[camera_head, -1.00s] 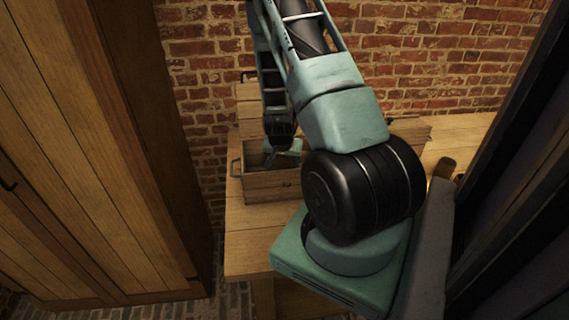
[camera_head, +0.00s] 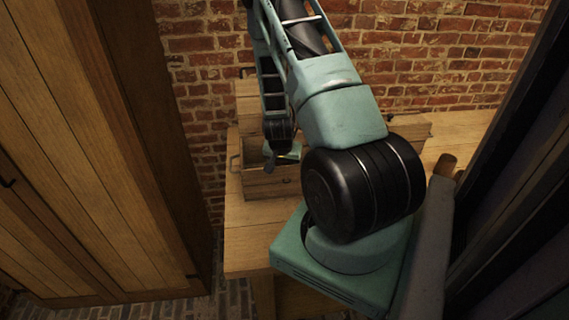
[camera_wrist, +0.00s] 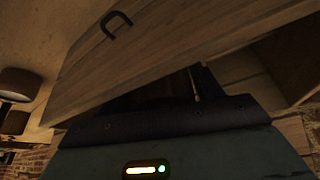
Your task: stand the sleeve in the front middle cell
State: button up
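The wooden crate (camera_head: 272,186) stands on the wooden table, with its open top facing up. My gripper (camera_head: 269,163) is at the crate's opening, small and partly hidden in the head view. In the wrist view the crate's wooden wall (camera_wrist: 165,55) with a dark handle slants close across the picture. The dark body of my gripper (camera_wrist: 194,88) shows below it, and its fingertips are lost in shadow behind the wall. I cannot see the sleeve, the cells or what the gripper holds, if anything.
The wooden table (camera_head: 246,240) has bare room in front of the crate. A brick wall (camera_head: 440,60) rises behind. A tall wooden cabinet (camera_head: 85,150) stands at left. Dark cylinders with brownish tops (camera_wrist: 18,85) show at the wrist view's left edge.

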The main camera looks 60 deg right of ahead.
jog(key=shift+o, duration=1.2)
